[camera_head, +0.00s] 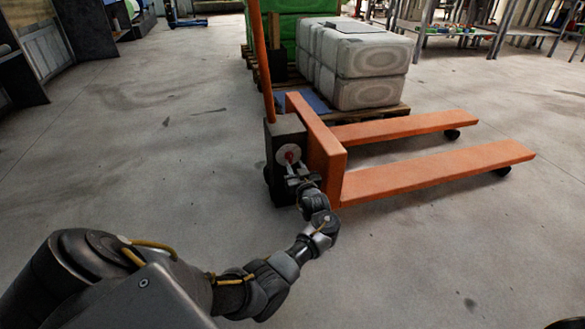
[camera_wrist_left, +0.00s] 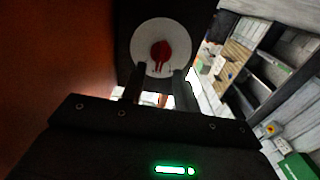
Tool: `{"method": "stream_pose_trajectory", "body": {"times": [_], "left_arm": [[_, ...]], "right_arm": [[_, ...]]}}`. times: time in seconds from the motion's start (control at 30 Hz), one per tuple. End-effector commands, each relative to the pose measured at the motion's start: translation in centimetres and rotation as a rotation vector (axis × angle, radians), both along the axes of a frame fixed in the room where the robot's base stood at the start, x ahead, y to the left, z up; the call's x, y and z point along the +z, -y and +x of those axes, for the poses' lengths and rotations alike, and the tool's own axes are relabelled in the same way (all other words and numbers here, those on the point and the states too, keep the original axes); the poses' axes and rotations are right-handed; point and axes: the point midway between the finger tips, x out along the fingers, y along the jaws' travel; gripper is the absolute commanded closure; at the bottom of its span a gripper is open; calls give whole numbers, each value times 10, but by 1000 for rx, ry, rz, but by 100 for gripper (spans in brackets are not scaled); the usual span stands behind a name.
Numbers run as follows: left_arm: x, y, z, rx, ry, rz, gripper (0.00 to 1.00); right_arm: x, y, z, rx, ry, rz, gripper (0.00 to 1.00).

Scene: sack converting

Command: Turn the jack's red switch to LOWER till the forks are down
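The pallet jack is orange with a dark pump housing (camera_head: 284,140). Its red switch (camera_head: 289,156) sits on a pale round dial facing me. In the left wrist view the red switch (camera_wrist_left: 161,54) shows as a knob with a narrow pointer on the white dial (camera_wrist_left: 145,38); markings are too small to read. My left gripper (camera_head: 295,172) is at the dial. Its two fingers are apart, just short of the knob, and appear not to touch it. The two orange forks (camera_head: 440,170) stick out to the right, above the floor on dark wheels. My right gripper is out of view.
Behind the jack, pale stacked sacks (camera_head: 370,68) stand on a wooden pallet (camera_head: 395,110), with a green-wrapped load (camera_head: 290,30) beside them. The jack's orange handle (camera_head: 262,65) rises upright. The concrete floor left and in front is clear. Shelving and benches line the back.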

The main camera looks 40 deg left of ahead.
Motion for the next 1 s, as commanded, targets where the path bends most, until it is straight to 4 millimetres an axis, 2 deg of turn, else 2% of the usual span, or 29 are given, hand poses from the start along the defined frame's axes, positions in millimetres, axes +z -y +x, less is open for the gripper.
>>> {"method": "stream_pose_trajectory", "body": {"times": [0.03,0.1,0.3,0.63,0.87,1.0], "left_arm": [[-4,-8,5,2,2,2,69],[-4,-17,11,1,1,2,69],[-2,-31,21,1,1,0,69],[0,-34,23,0,-1,-1,69],[0,-33,23,0,-1,-1,98],[0,-33,23,0,-1,-1,100]], "right_arm": [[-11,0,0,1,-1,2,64],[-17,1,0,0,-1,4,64],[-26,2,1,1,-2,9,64],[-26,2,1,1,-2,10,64],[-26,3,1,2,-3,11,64],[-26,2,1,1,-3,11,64]]}}
